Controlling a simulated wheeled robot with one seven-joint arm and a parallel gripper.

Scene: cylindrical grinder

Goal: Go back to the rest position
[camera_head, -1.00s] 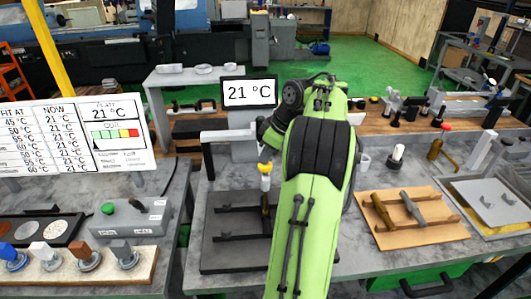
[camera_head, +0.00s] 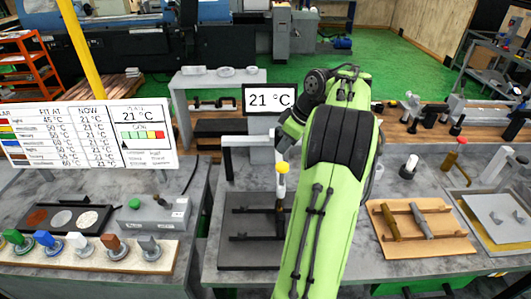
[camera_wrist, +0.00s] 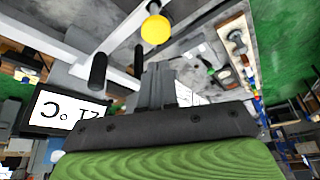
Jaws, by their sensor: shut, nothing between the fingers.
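My gripper (camera_wrist: 157,85) shows in the wrist view with its dark fingers together and nothing between them. In the head view my green arm reaches up and away over the bench, and the fingers cannot be made out there. A yellow-topped handle (camera_head: 282,167) stands upright on a dark tray (camera_head: 240,255), left of my arm. In the wrist view the yellow knob (camera_wrist: 155,30) is beyond my fingertips and apart from them. The temperature display (camera_head: 268,99) reads 21 °C, and appears upside down in the wrist view (camera_wrist: 62,113).
A wooden board (camera_head: 455,245) with two handled tools lies right of my arm. A metal tray (camera_head: 500,215) is farther right. On the left bench are a grey control box (camera_head: 155,212), several coloured-handled pieces and a sign (camera_head: 60,140). Green floor (camera_head: 390,70) lies behind the benches.

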